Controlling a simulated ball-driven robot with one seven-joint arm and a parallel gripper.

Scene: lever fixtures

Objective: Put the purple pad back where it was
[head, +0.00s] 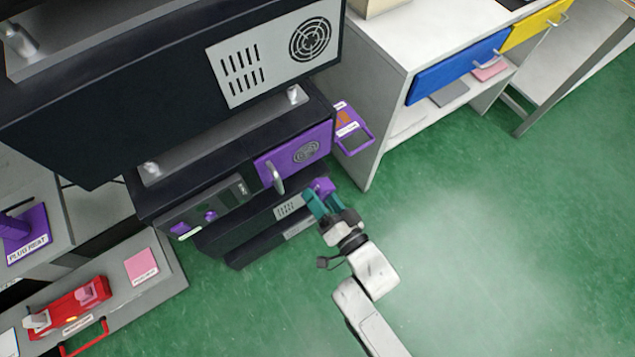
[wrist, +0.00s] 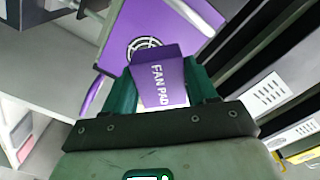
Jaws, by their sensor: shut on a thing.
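The purple pad (wrist: 158,80) is labelled "FAN PAD" and sits between the green fingers of my gripper (wrist: 160,92) in the wrist view. My gripper is shut on it. In the head view, a small part of the purple pad (head: 324,186) shows at the tip of my gripper (head: 318,200), in front of the dark rack and a little below its purple panel (head: 310,153). That panel has a round fan grille and a grey handle. In the wrist view the panel (wrist: 190,20) lies just beyond the pad. I cannot tell whether they touch.
A white cabinet (head: 375,90) with blue (head: 455,72) and yellow (head: 533,25) drawers stands to the right. A red fixture (head: 70,308) is at lower left. Green floor at right is clear.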

